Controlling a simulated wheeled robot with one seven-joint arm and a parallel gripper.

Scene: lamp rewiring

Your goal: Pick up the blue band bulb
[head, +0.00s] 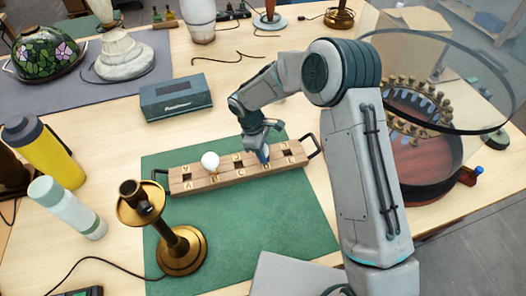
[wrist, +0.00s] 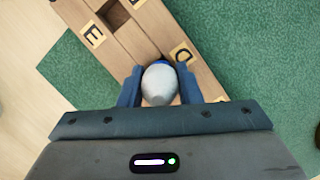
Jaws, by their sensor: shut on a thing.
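My gripper (head: 262,148) points down over the right part of a wooden rack (head: 228,180) marked with letters. In the wrist view my gripper (wrist: 160,88) is shut on the blue band bulb (wrist: 160,84), one finger on each side of its pale glass. A strip of its blue band shows at the bulb's far edge, beside the D label (wrist: 182,56). I cannot tell whether its base is still in the rack. In the head view it is mostly hidden by my gripper. Another white bulb (head: 210,161) stands in the rack, left of my gripper.
The rack lies on a green mat (head: 285,221). A brass lamp base (head: 181,250) stands front left, near a pale green bottle (head: 67,207) and a yellow bottle (head: 58,158). A dark teal box (head: 176,98) is behind. A round glass sheet (head: 480,80) overhangs the right side.

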